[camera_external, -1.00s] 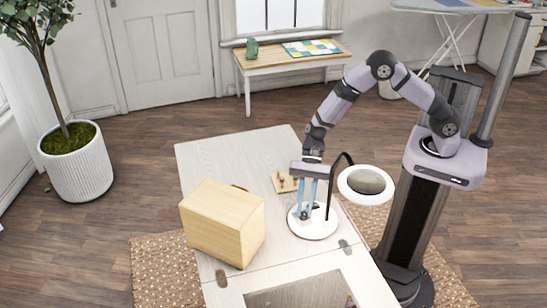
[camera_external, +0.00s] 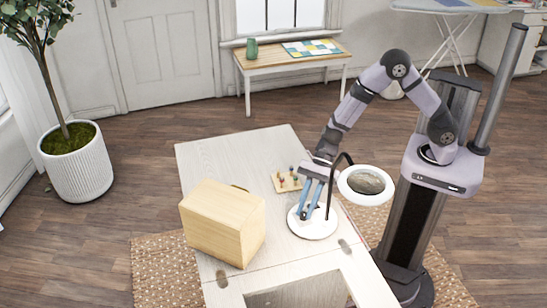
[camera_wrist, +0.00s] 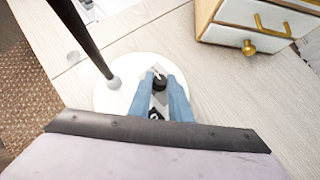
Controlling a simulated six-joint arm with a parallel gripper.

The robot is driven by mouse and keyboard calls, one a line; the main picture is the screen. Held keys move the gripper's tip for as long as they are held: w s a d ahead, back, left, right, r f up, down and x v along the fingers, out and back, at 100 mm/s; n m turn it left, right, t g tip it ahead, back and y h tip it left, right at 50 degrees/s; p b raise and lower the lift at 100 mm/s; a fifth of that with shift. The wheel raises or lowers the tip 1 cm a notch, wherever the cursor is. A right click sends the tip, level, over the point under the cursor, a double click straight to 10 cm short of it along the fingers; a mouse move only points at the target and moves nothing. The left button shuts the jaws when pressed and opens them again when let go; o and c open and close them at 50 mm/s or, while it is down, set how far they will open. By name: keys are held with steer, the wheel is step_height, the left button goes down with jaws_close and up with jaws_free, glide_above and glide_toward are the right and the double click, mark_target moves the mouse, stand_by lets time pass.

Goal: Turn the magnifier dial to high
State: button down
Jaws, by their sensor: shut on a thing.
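The magnifier stands on the table, with a round white base (camera_external: 320,231), a dark bent stem and a white ring lens (camera_external: 366,185). In the wrist view, its small black dial (camera_wrist: 160,82) sits on the base (camera_wrist: 112,97), with a light pointer mark on top. My gripper (camera_wrist: 161,84) is shut on the dial, one blue finger on each side. In the external view, my gripper (camera_external: 307,213) reaches down to the base at a tilt, and its fingers hide most of the dial. The dial's setting cannot be read.
A wooden box (camera_external: 215,222) stands left of the base; its drawers with brass handles (camera_wrist: 262,38) show in the wrist view. A small board with pegs (camera_external: 287,181) lies behind the base. The dark stem (camera_wrist: 80,38) rises close beside my fingers. The table's back left is clear.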

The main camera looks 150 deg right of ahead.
steer(key=c, duration=1.6)
jaws_free()
steer(key=shift+c, duration=0.2)
steer(key=shift+v, duration=3.7)
